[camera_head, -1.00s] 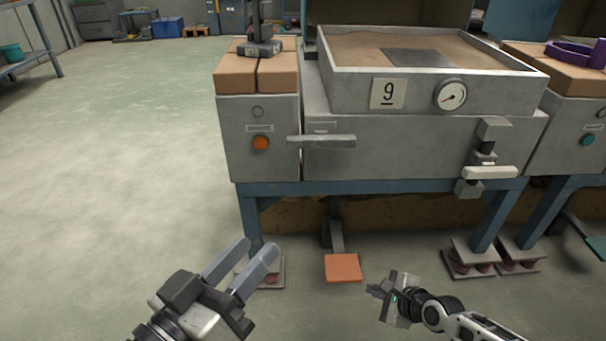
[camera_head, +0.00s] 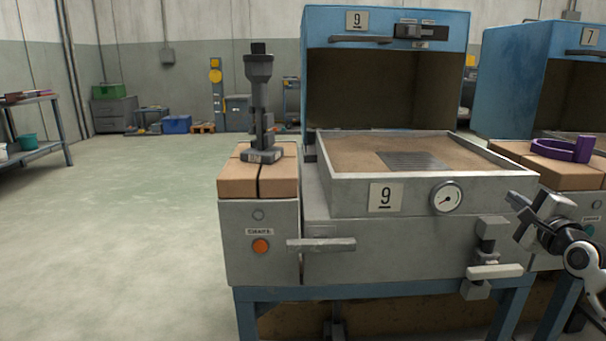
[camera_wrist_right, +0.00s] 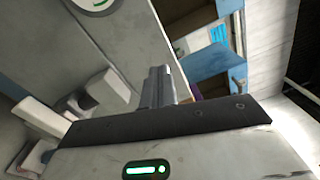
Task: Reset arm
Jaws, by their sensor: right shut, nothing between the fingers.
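My right gripper (camera_head: 516,211) is in front of the right side of the machine marked 9, near the front wall of its tray (camera_head: 330,192). Its fingers are shut with nothing between them. In the right wrist view the closed fingers (camera_wrist_right: 157,88) point up past the grey machine front. The gauge (camera_head: 447,197) is to the left of the gripper in the head view. My left gripper is out of view.
The sand-filled tray sits under an open blue hood (camera_head: 385,22). A grey handle (camera_head: 321,244) and a pale lever (camera_head: 495,271) stick out in front. A dark tool (camera_head: 258,100) stands on the brick-topped cabinet (camera_head: 258,230). Open floor (camera_head: 130,240) lies left.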

